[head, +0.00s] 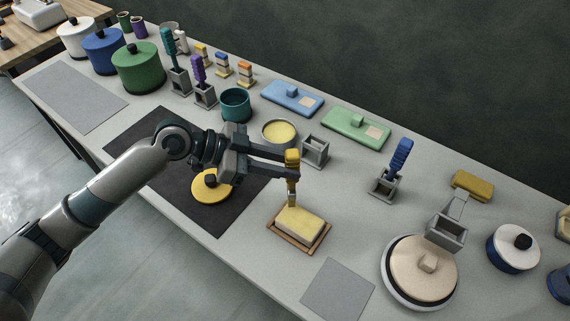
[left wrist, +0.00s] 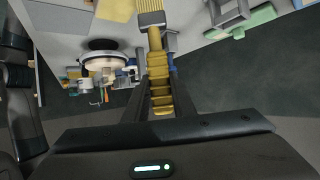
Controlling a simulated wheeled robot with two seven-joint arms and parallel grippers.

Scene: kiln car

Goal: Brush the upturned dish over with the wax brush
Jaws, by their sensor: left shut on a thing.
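My left gripper (head: 290,166) is shut on the yellow handle of a brush (head: 292,160), which also shows between the fingers in the left wrist view (left wrist: 160,72). The brush points down, its head at or just above a pale yellow sponge-like block (head: 300,223) in a wooden tray (head: 279,235); I cannot tell whether they touch. A yellow round piece with a dark knob (head: 206,190) lies on the dark mat, partly behind my arm. A beige round piece with a square knob (head: 408,262) sits on a white round stand at the right; it may be the upturned dish. My right gripper is out of view.
A bowl of yellow wax-like stuff (head: 280,131) and an empty grey holder (head: 315,151) stand behind my gripper. A blue-handled brush (head: 400,158) stands in a holder to the right. Lidded pots (head: 137,70) fill the far left. A grey mat (head: 338,289) lies bare in front.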

